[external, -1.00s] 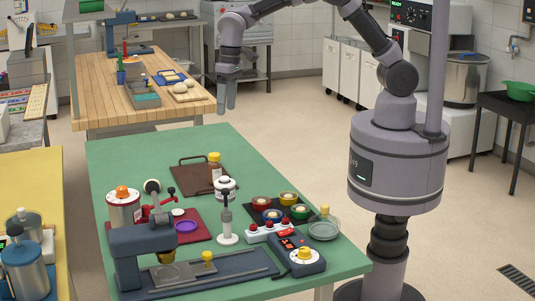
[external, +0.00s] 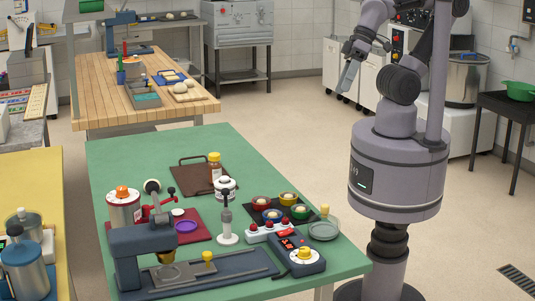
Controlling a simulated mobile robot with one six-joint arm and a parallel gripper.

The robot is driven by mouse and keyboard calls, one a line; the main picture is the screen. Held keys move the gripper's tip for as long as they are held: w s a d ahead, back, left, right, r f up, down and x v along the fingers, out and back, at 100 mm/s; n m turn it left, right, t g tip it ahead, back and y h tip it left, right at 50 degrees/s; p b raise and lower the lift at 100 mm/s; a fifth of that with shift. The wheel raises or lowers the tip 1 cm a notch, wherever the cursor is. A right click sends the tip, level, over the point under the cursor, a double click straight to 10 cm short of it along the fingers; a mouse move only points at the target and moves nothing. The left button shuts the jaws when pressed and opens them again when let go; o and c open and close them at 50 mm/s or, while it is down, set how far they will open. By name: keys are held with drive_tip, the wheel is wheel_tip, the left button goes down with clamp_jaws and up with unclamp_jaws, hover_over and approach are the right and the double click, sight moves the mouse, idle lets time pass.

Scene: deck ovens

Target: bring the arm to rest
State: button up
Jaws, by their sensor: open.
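My gripper (external: 347,82) is at the upper right of the external view, in front of the white bins. My arm is folded back near my column, with the wrist up and the fingers pointing down and slightly left. The gripper is empty and touches nothing. It is clear of the green table (external: 130,160). From this angle the gap between the fingers is hard to see.
The green table holds a coffee press, jars, coloured bowls and a red-button box (external: 270,231). A wooden bench (external: 150,112) stands behind it. The floor between is free.

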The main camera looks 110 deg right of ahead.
wheel_tip(320, 180, down, 5)
drive_tip(key=shift+r+b, duration=0.15)
drive_tip(key=shift+b, duration=1.05)
